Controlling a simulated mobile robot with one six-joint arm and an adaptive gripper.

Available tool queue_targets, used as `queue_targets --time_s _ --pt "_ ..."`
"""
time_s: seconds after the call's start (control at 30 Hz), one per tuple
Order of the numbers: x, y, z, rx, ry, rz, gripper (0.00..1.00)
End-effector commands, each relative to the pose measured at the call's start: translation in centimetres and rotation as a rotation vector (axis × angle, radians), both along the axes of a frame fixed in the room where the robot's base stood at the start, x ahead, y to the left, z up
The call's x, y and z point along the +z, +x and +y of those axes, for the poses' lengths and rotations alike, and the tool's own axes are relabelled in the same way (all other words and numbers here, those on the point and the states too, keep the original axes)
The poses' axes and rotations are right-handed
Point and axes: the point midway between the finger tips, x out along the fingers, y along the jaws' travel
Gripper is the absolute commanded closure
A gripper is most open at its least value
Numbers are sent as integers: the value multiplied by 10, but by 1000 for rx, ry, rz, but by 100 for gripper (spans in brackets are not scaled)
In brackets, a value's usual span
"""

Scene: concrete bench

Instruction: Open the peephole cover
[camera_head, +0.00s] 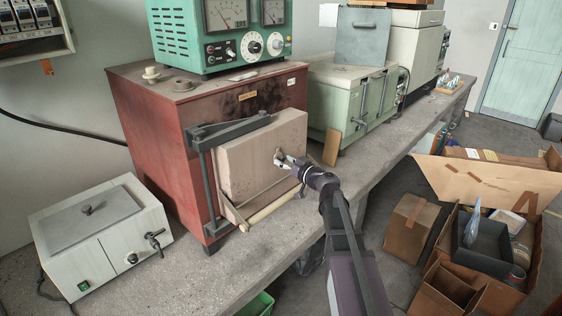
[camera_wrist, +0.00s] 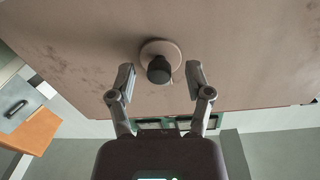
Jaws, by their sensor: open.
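The peephole cover (camera_wrist: 170,51) is a pale round disc with a dark knob (camera_wrist: 158,70), on the face of the beige furnace door (camera_head: 240,165). The door stands at the front of the red furnace (camera_head: 150,130). My gripper (camera_head: 283,161) is at the door's right part, in front of the cover. In the wrist view my gripper (camera_wrist: 160,78) is open, with one finger on each side of the knob and visible gaps between. In the head view the gripper mostly hides the cover. The wrist view appears upside down, with the furnace's top edge low in the picture.
A dark metal frame (camera_head: 205,185) and a pale roller bar (camera_head: 272,208) surround the door. A white box (camera_head: 100,235) stands at left on the concrete bench (camera_head: 180,280). A green cabinet (camera_head: 345,100) stands to the right. Cardboard boxes (camera_head: 410,225) lie on the floor at right.

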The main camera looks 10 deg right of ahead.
Motion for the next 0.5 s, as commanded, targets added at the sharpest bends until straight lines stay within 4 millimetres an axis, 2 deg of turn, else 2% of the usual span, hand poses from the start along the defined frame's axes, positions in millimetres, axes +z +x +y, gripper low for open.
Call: queue_targets --time_s 0.43,0.5 --pt "0 5 4 0 0 0 35" --pt "0 5 4 0 0 0 56"
